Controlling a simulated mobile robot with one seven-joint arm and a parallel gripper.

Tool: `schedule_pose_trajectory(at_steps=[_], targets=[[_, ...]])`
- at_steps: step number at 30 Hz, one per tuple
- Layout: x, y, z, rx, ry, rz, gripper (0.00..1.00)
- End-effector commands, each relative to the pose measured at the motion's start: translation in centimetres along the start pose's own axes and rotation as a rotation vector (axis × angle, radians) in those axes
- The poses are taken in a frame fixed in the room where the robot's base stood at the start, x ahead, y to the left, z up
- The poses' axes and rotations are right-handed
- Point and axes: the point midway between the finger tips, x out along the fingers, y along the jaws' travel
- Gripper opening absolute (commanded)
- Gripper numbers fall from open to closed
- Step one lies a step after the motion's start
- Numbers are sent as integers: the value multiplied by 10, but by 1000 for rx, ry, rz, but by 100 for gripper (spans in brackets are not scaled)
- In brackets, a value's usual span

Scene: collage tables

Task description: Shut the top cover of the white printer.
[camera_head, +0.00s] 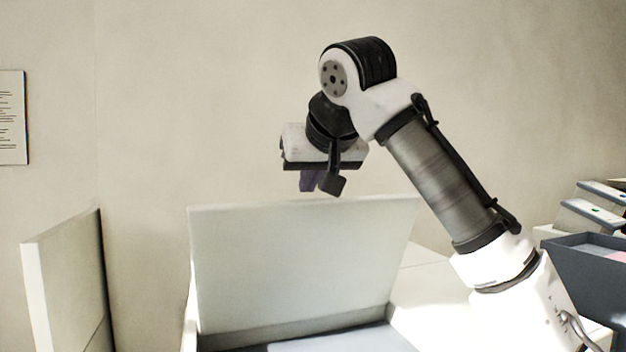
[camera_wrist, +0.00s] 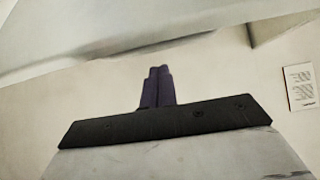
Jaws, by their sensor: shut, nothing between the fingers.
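The white printer's top cover (camera_head: 300,262) stands raised and tilted back in the head view, and the printer body (camera_head: 432,300) shows below and to its right. My gripper (camera_head: 313,184) is above the cover's upper edge, pointing down, and it looks apart from the cover. In the wrist view my gripper's purple fingers (camera_wrist: 156,86) are together with nothing between them. A pale slab across the top of the wrist view looks like the cover (camera_wrist: 120,40). The printer's lower front is out of frame.
A white upright panel (camera_head: 68,285) stands at the left. A dark tray (camera_head: 588,262) and a white device with buttons (camera_head: 597,208) are at the right. A printed notice (camera_head: 12,117) hangs on the wall, and it also shows in the wrist view (camera_wrist: 300,87).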

Motion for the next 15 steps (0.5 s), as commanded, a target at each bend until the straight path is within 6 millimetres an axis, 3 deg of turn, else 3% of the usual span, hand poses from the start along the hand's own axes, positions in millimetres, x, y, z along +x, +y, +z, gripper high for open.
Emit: schedule_pose_trajectory(at_steps=[6, 15], targets=[[-6, 0, 15, 0, 0, 0, 0], [-7, 0, 18, 0, 0, -1, 0]])
